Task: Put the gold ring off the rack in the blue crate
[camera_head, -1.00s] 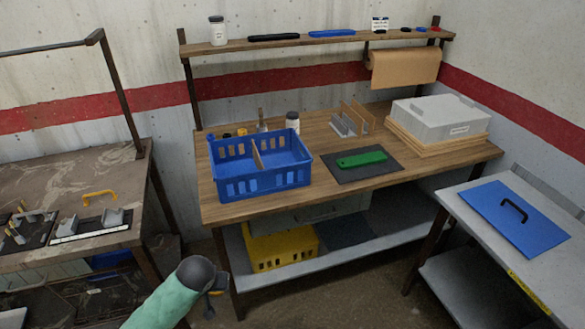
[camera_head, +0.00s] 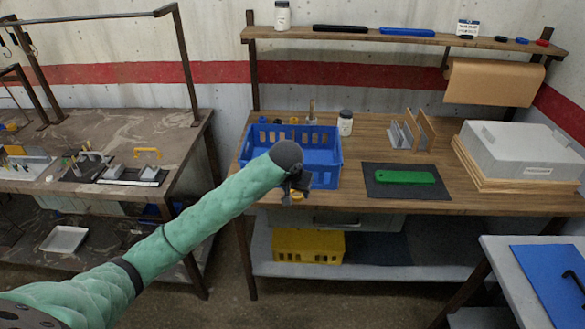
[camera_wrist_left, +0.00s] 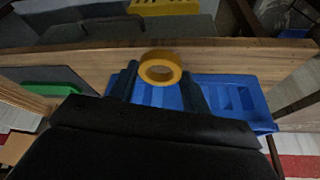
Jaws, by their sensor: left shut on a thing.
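The gold ring (camera_wrist_left: 160,68) is held between the fingers of my left gripper (camera_wrist_left: 158,80) in the left wrist view. In the head view my left gripper (camera_head: 297,188) is in front of the blue crate (camera_head: 327,155), and a bit of the gold ring (camera_head: 296,195) shows below it. The blue crate stands on the wooden workbench and also shows behind the fingers in the left wrist view (camera_wrist_left: 235,97). My right gripper is not in view.
A white-bodied jar (camera_head: 345,123) stands beside the crate. A green tool (camera_head: 405,177) lies on a dark mat to the right. A grey case (camera_head: 520,148) sits further right. A yellow crate (camera_head: 308,246) is on the lower shelf. A rack table stands at the left.

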